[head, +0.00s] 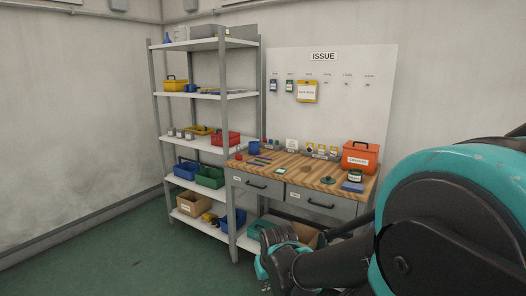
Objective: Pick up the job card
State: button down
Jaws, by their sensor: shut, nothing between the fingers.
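No label that I can read marks the job card. A small white card (292,144) stands upright at the back of the wooden workbench (311,179), with print too small to read. A yellow-framed white card (306,92) hangs on the ISSUE board (370,115). I cannot tell which, if either, is the job card. My gripper (265,272) is at the lower middle, low in front of the bench and well apart from both cards. It is shut and empty. My arm hides the right end of the bench's underside.
A grey shelf unit (215,95) with bins stands left of the bench. An orange toolbox (360,156) stands at the bench's right end. Open green floor (120,255) lies at left.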

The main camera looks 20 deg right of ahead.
aim_at(290, 143)
jog(key=z, duration=1.95)
jog(key=u, duration=1.3)
jog(key=i+j, duration=0.3)
jog(key=j, duration=0.15)
jog(key=z, duration=0.05)
